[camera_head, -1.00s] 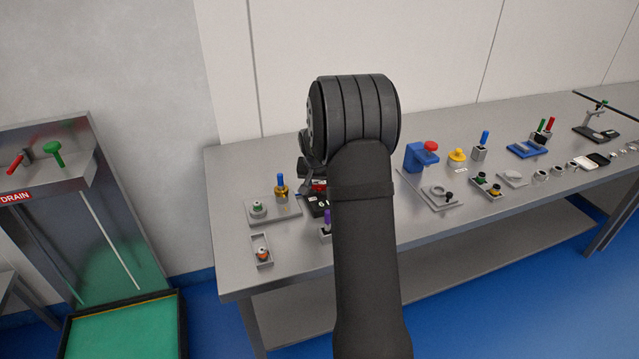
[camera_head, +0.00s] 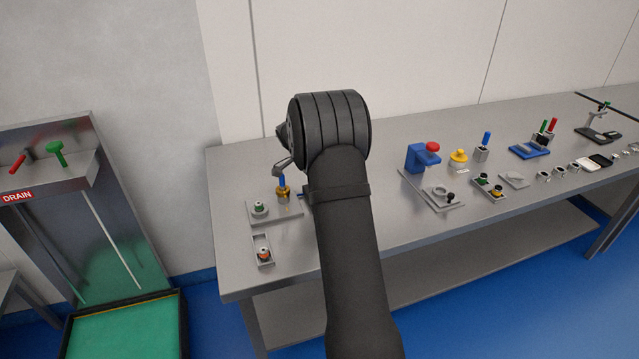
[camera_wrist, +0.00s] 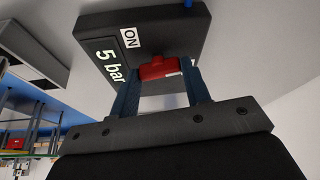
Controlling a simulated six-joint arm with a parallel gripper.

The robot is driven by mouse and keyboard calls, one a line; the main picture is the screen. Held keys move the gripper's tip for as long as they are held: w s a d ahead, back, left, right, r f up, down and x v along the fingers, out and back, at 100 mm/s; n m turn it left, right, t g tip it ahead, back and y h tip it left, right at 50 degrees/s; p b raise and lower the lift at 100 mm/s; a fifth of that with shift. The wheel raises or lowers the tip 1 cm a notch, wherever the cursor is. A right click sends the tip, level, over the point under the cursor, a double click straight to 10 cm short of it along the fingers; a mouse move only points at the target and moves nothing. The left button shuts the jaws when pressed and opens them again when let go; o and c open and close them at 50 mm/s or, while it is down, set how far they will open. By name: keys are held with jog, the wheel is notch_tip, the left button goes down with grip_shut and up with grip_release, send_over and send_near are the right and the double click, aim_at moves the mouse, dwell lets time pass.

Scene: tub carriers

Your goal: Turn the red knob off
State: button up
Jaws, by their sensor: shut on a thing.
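The red knob (camera_wrist: 152,70) sits on a black box (camera_wrist: 190,30) in the wrist view. The box carries a white "ON" label (camera_wrist: 131,39) and the marking "5 bar". My gripper (camera_wrist: 163,80) is shut on the red knob, with one blue-grey finger on each side of it.
A blue stand with a red button (camera_head: 433,147) and several small parts lie to the right on the metal bench (camera_head: 385,227).

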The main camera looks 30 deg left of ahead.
jog(key=shift+a+m+g+h, duration=0.1)
jog(key=shift+m+g+h, duration=0.2)
jog(key=shift+m, duration=0.8)
jog(key=o, duration=1)
jog(key=v, duration=1.7)
jog(key=shift+a+r, duration=0.1)
jog(key=shift+r, duration=0.1)
